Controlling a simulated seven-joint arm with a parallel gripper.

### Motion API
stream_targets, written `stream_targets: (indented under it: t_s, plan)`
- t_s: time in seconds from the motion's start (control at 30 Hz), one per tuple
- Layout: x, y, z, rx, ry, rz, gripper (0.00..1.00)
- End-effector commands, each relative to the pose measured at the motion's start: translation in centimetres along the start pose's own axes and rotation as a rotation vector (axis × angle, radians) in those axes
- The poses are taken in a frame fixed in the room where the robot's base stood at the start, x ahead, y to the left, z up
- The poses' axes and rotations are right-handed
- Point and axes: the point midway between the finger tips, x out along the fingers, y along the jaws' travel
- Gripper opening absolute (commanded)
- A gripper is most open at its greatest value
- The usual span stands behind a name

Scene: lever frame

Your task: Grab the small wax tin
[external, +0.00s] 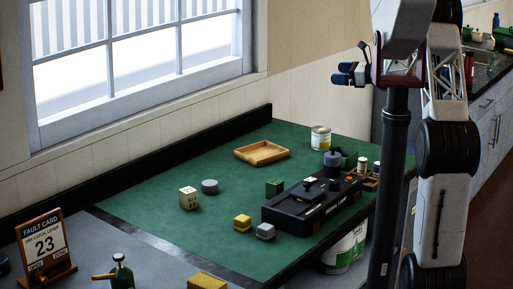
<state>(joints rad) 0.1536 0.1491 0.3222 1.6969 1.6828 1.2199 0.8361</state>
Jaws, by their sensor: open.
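A small, low, grey round tin (210,187) lies flat on the green mat, left of the middle. It looks like the wax tin, but I can read no label on it. My gripper (347,74) is open and empty, high above the right side of the bench. It is well apart from the tin, which is lower and to the left in the picture.
A cream lettered block (188,198) stands just left of the tin. A wooden tray (262,153), a yellow-white can (320,138), a green block (274,187), a yellow block (242,222) and a black lever frame (310,203) share the mat (150,205).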

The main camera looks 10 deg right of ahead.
Motion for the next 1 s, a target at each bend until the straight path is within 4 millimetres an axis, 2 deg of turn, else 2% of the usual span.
stream_targets:
  t_s: [0.1, 0.4, 0.77, 1.0]
  plan:
    - [0.3, -1.8, -0.9, 0.051, -0.034, -0.03, 1.0]
    - [0.7, -5.2, -3.1, 0.148, -0.104, -0.086, 1.0]
    - [1.8, -3.6, -12.9, 0.146, -0.101, -0.084, 1.0]
    - [2.6, -2.5, -20.7, 0.146, -0.1, -0.084, 1.0]
